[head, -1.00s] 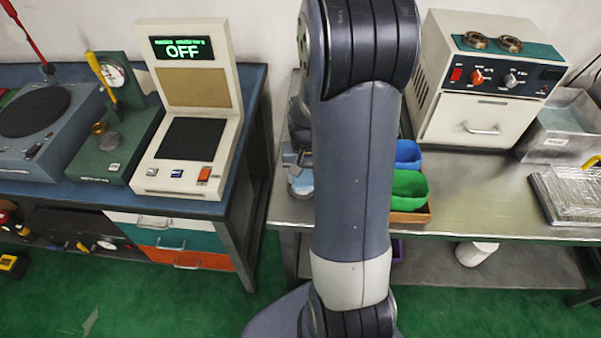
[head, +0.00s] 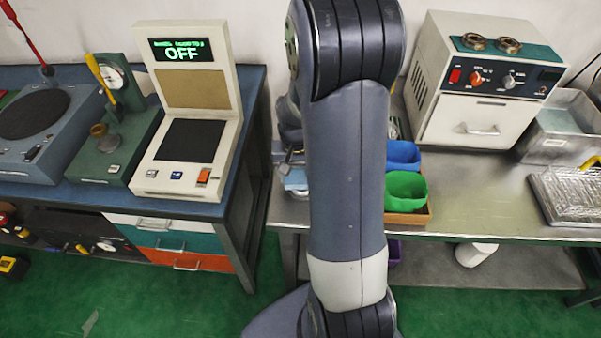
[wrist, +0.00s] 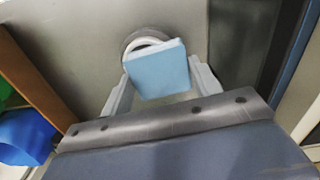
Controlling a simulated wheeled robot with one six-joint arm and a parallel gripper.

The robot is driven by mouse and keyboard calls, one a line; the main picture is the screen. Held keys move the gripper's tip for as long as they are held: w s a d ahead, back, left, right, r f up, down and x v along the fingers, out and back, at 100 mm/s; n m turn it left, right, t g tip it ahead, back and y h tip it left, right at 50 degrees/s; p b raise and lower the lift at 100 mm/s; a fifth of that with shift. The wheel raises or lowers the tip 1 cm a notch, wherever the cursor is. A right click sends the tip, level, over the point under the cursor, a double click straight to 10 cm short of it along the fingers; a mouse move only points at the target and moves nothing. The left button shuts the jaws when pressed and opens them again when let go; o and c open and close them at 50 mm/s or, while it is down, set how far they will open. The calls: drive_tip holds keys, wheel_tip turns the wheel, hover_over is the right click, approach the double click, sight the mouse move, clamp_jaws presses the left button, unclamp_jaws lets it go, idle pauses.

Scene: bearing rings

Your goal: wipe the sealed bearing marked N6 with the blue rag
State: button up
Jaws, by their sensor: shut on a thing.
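My gripper (wrist: 158,85) is shut on the light blue rag (wrist: 160,72), which hangs square and flat between the fingers in the wrist view. Just beyond the rag is a round, bearing-like thing with a pale ring (wrist: 146,42) and a darker rim, on the grey metal bench top (wrist: 85,45). The rag covers its lower part. I cannot read any N6 mark or tell whether the rag touches it. In the head view my arm hides most of the gripper; a bit of the light blue rag (head: 295,180) shows left of the arm, over the bench's left end.
An oven (head: 480,85) carries two rings (head: 508,45) on top. A tester reading OFF (head: 183,55) stands on the left bench. The right bench's middle front is clear.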

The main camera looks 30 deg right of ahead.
drive_tip(key=shift+s+d+f, duration=0.1)
drive_tip(key=shift+s+d, duration=0.35)
drive_tip(key=shift+d, duration=0.15)
drive_tip(key=shift+s+d, duration=0.4)
drive_tip(key=shift+d, duration=0.2)
drive_tip(key=shift+a, duration=0.1)
drive_tip(key=shift+w+a, duration=0.3)
drive_tip(key=shift+a, duration=0.35)
drive_tip(key=shift+w+a, duration=0.25)
drive_tip(key=shift+a, duration=0.4)
drive_tip(key=shift+s+d, duration=0.45)
drive_tip(key=shift+d, duration=0.2)
drive_tip(key=shift+s+d, duration=0.4)
drive_tip(key=shift+d, duration=0.2)
drive_tip(key=shift+w+a, duration=0.1)
drive_tip(key=shift+w+a, duration=0.95)
drive_tip(key=shift+w, duration=0.05)
